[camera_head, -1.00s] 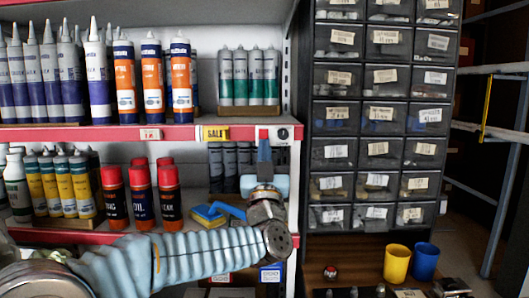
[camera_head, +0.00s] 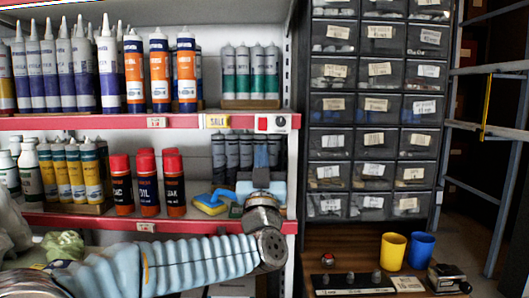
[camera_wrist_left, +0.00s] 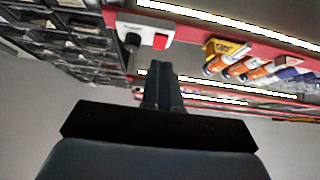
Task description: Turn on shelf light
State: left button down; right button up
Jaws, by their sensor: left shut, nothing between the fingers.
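Bright white strips (camera_wrist_left: 185,14) run along the shelves in the wrist view and look lit. My right gripper is not in view.
Bottles and cartridges crowd both shelves, with red-capped cans (camera_head: 147,185) and a blue-yellow brush (camera_head: 211,203) near my left arm. A drawer cabinet (camera_head: 371,105) stands to the right. Yellow (camera_head: 393,250) and blue (camera_head: 421,250) cups stand on the wooden bench.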

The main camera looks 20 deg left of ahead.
pick_arm(q)
jog(key=f+b+v, duration=0.1)
jog(key=v, duration=0.5)
jog(key=shift+f+b, duration=0.15)
jog(key=shift+b, duration=0.25)
jog(key=shift+w, duration=0.15)
jog(key=w+d+f+m+g+h, duration=0.2)
jog(key=w+f+g+h, duration=0.15)
jog(key=f, duration=0.75)
jog(key=w+d+f+m+g+h, duration=0.2)
jog(key=w+f+h, duration=0.2)
jog(key=f, duration=0.7)
jog(key=s+f+g+h, duration=0.1)
jog(key=s+f+g, duration=0.15)
jog(key=f, duration=0.85)
jog(key=s+f+g+h, duration=0.1)
jog(key=f+g, duration=0.3)
jog(key=f, duration=0.7)
jog(key=s+f+n+g+p, duration=0.1)
jog(key=s+f+g, duration=0.6)
jog(key=s+f, duration=0.8)
jog(key=s+d+f+n+g+h, duration=0.1)
jog(key=s+f+g, duration=0.3)
jog(key=s+f, duration=0.5)
jog(key=s, duration=0.3)
jog(key=shift+s+d+f+n+g+h, duration=0.2)
jog(key=shift+s+d+n+g+h, duration=0.1)
jog(key=shift+g+h, duration=0.1)
